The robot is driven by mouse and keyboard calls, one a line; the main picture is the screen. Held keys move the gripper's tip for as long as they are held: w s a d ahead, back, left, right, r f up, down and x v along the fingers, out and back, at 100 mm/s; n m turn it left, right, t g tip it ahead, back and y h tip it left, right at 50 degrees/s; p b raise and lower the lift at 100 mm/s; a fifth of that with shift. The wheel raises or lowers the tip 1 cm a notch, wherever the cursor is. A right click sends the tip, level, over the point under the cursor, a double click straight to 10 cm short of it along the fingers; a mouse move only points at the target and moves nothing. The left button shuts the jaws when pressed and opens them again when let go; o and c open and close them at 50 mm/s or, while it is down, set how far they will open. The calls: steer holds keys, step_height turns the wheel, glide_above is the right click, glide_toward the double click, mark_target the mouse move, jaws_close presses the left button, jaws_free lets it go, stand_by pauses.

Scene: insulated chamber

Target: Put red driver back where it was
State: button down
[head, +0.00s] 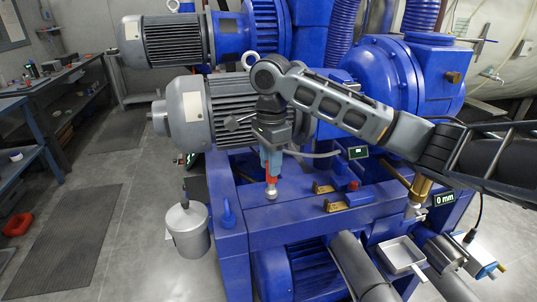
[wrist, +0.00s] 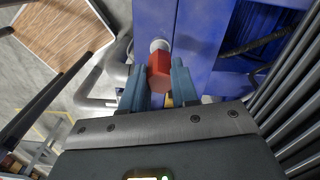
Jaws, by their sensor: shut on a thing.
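The red driver (head: 271,178) is upright in my gripper (head: 270,158), just above the front blue beam of the machine frame. A light round end shows below its red part; I cannot tell whether it touches the beam. In the wrist view, the red driver (wrist: 159,70) sits between the two blue-grey fingers of my gripper (wrist: 159,84), which are shut on it. Its pale end (wrist: 160,45) points away from the gripper. The part inside the fingers is hidden.
Blue beam (head: 300,232) runs below the gripper, with brass blocks (head: 349,202) to the right. Grey motors (head: 185,118) stand behind. A red bin (head: 17,224) lies on the floor.

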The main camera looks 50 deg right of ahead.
mark_target(271, 180)
steer(key=shift+f+b, duration=2.5)
steer(key=shift+b, duration=0.15)
steer(key=shift+f, duration=0.55)
steer(key=c, duration=0.8)
jaws_free()
steer(key=shift+r, duration=0.1)
